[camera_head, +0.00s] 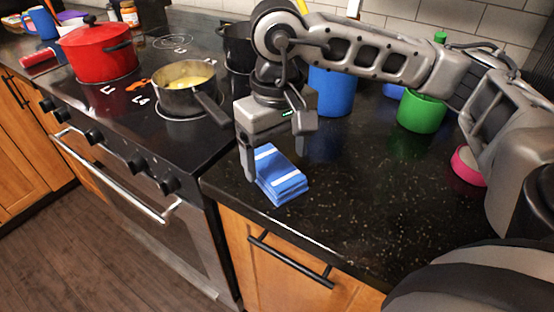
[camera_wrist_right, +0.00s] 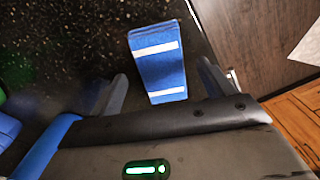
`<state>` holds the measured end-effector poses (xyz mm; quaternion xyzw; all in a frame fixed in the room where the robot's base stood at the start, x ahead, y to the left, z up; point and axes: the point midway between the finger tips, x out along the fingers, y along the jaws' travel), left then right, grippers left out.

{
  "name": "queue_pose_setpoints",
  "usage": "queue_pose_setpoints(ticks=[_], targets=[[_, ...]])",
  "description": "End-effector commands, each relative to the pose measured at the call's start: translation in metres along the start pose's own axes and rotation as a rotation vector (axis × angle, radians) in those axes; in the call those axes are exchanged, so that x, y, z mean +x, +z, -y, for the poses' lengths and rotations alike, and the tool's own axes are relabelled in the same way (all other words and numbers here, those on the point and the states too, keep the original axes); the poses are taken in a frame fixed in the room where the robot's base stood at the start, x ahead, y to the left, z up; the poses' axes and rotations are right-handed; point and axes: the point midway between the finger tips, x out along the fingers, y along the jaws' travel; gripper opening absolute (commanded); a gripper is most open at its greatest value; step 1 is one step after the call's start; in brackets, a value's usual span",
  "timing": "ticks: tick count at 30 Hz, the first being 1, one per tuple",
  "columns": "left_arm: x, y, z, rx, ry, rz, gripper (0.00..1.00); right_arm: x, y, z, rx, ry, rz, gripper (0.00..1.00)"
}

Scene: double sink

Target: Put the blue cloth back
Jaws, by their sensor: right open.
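The blue cloth (camera_head: 282,181) is folded into a stack with white stripes. It lies on the dark speckled counter (camera_head: 350,195), near the front edge beside the stove. In the right wrist view the cloth (camera_wrist_right: 160,72) lies between the two fingers. My right gripper (camera_head: 272,160) is open and points down over the cloth, with one finger on each side. The right wrist view also shows the open gripper (camera_wrist_right: 163,85); I cannot tell whether a finger touches the cloth. My left gripper is not in view.
The stove (camera_head: 125,135) on the left holds a red pot (camera_head: 98,50) and a saucepan (camera_head: 185,98) with its handle towards my gripper. A blue container (camera_head: 333,92), a green cup (camera_head: 420,112) and a pink bowl (camera_head: 466,166) stand behind and right. The front-right counter is clear.

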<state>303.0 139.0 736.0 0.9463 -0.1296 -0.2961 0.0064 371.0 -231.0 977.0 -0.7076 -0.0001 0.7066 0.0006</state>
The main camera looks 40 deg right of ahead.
Motion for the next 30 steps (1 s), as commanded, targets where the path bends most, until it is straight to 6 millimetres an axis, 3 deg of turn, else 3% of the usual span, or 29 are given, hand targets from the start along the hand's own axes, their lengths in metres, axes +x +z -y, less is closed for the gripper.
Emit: queue_pose_setpoints(ticks=[6, 12, 18, 30], targets=[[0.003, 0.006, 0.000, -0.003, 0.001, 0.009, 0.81, -0.050, -0.001, 0.001, -0.001, -0.002, -0.006, 0.81], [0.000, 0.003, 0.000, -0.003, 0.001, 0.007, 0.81, -0.087, -0.001, 0.000, 0.001, 0.000, -0.005, 0.81], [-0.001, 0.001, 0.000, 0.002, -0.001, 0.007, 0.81, -0.098, 0.000, 0.000, 0.000, 0.000, -0.001, 0.81], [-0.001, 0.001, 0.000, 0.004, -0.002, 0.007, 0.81, -0.098, 0.000, 0.000, -0.001, 0.000, 0.000, 0.81]])
